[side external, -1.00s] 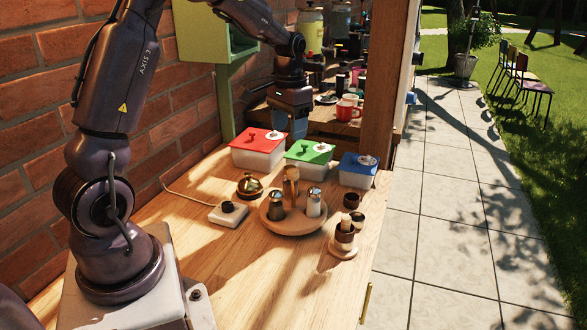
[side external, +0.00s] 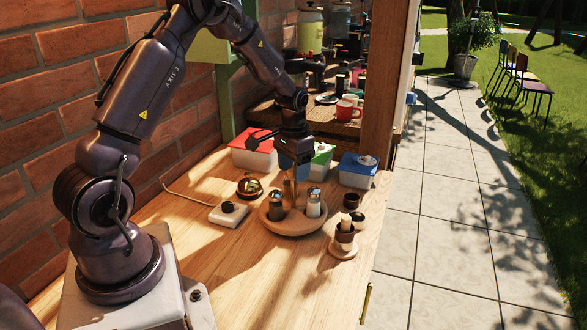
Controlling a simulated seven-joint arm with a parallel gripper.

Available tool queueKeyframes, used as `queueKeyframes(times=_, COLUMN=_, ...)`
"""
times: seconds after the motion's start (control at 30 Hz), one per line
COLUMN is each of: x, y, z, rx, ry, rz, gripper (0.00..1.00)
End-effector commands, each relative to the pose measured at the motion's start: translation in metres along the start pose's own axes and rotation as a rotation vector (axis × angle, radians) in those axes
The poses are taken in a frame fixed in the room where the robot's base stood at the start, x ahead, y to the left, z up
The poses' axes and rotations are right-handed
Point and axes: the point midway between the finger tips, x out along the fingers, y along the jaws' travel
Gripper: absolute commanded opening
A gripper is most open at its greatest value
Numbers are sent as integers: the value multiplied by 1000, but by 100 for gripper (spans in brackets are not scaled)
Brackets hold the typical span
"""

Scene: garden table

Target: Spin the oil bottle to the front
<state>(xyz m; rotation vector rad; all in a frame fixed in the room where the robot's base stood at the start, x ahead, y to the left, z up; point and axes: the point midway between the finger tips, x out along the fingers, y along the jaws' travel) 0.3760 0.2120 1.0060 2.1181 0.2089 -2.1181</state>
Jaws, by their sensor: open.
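A round wooden turntable (side external: 292,229) stands on the table. Two shakers stand on it, a dark one (side external: 276,205) at left and a pale one with a metal top (side external: 314,204) at right. A tall slim bottle (side external: 289,192), which looks like the oil bottle, stands at the back of the turntable between them. My gripper (side external: 293,163) is open and points down over the bottle's upper end, which it hides. I cannot tell whether the fingers touch the bottle.
A brass bell (side external: 249,186) and a white box with a dark knob (side external: 228,214) stand at left. Red-lidded (side external: 252,152), green-lidded (side external: 322,154) and blue-lidded (side external: 357,170) tubs line the back. The front table is clear.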

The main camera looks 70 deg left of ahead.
Motion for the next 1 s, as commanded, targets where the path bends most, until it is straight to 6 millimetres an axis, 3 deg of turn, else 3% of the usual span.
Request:
queueKeyframes(times=0.33, x=4, y=0, z=0, rx=0, ry=0, rz=0, gripper=55)
queueKeyframes(times=0.57, x=4, y=0, z=0, rx=0, ry=0, rz=0, gripper=2)
queueKeyframes(times=1.0, x=3, y=0, z=0, rx=37, ry=0, rz=0, gripper=0)
